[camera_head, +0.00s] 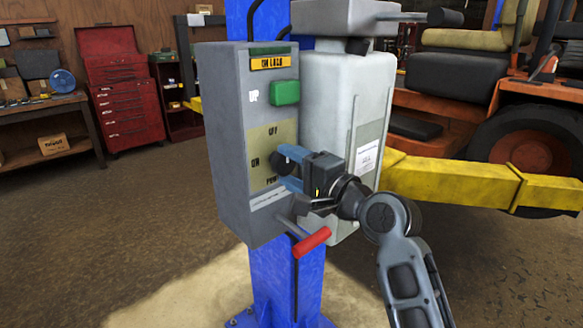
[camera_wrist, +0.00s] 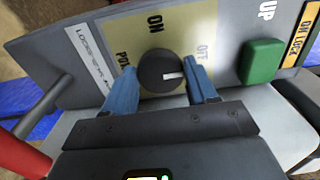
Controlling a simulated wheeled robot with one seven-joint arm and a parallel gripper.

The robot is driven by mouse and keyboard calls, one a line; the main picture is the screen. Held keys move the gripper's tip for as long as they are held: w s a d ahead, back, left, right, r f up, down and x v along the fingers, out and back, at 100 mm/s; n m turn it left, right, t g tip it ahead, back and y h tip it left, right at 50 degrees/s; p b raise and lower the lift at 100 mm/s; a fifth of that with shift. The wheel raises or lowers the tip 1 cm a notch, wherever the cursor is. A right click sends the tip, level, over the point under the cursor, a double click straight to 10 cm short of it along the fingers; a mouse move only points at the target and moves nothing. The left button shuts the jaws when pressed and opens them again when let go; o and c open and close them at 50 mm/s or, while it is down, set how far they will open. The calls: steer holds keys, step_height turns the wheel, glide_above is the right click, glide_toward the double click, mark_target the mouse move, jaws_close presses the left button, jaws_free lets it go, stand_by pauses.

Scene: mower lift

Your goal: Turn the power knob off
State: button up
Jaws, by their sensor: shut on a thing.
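The power knob (camera_wrist: 152,66) is a round dark knob with a white pointer mark, on a beige label plate (camera_head: 262,140) of the grey control box (camera_head: 229,160). In the wrist view the knob sits between the two blue fingers of my gripper (camera_wrist: 161,78), which is shut on it. The white mark points right in that view, towards the side of the plate with the OFF lettering. The ON lettering is above the knob, and POWER is partly hidden by the left finger. In the head view my gripper (camera_head: 288,165) mostly hides the knob.
A green button (camera_head: 285,92) and a yellow ON LOCK label (camera_head: 270,62) are above. A red-handled lever (camera_head: 313,240) sticks out below my gripper. A blue post (camera_head: 300,280) and a white housing (camera_head: 335,85) stand behind, with a yellow beam (camera_head: 450,183) to the right.

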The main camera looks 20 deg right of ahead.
steer(key=shift+d, duration=0.1)
stand_by(0.3)
steer(key=o, duration=1)
steer(key=shift+o, duration=0.2)
steer(key=b+v, duration=0.1)
steer(key=v, duration=0.6)
steer(key=shift+s+b, duration=0.4)
steer(key=s+f+n+g+h, duration=0.1)
steer(key=s+f+n+h, duration=0.35)
steer(key=s+f, duration=1.25)
steer(key=s+a+n+g+h, duration=0.1)
steer(key=s+n, duration=0.9)
steer(key=s, duration=1.4)
steer(key=shift+s+a+r, duration=0.15)
steer(key=shift+a+r, duration=0.35)
steer(key=shift+a, duration=0.2)
